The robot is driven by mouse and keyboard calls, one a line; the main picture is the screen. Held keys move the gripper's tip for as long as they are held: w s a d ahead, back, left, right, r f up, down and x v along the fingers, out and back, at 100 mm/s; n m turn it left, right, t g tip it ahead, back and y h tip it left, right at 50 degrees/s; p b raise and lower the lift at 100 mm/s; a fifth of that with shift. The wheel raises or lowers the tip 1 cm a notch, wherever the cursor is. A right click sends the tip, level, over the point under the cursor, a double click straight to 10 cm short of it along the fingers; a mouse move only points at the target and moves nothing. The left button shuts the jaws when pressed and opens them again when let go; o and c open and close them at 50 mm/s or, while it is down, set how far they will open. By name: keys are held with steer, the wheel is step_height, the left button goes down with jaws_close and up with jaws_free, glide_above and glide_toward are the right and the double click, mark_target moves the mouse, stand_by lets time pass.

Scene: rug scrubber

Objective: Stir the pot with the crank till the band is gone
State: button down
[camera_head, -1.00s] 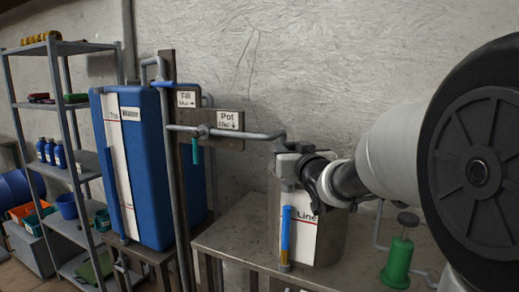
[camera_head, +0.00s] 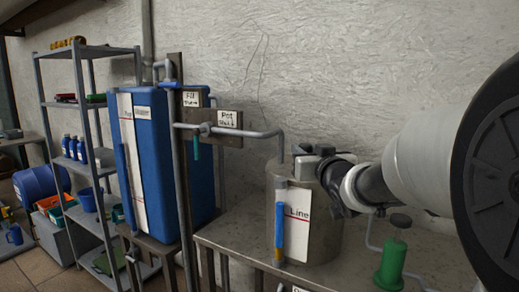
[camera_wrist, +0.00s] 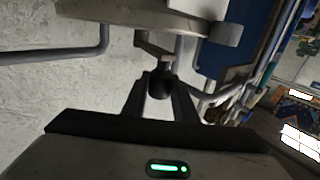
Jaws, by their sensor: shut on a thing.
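My gripper (camera_head: 312,160) is at the pot's top. In the wrist view my gripper (camera_wrist: 160,95) has its two fingers shut on the black knob of the crank (camera_wrist: 161,84). The crank's metal arm (camera_wrist: 150,46) runs from the knob toward the pot's rim. The pot's inside is hidden.
A blue tank (camera_head: 165,175) stands left of the pot. A pipe (camera_head: 245,133) with a "Pot" valve sign (camera_head: 228,118) leads over the pot. A green hand pump (camera_head: 391,265) stands to the right on the bench (camera_head: 225,235). Grey shelves (camera_head: 92,120) stand far left.

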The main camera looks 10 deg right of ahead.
steer(key=shift+d+r, duration=0.15)
steer(key=shift+d, duration=0.5)
steer(key=shift+s+d+n+y+p, duration=0.2)
steer(key=shift+d+n+y+p, duration=0.45)
steer(key=shift+y+p, duration=0.4)
steer(key=shift+d+p, duration=0.4)
steer(key=c, duration=1.4)
jaws_free()
steer(key=shift+a, duration=0.15)
steer(key=shift+s+f, duration=0.1)
steer(key=shift+f, duration=0.1)
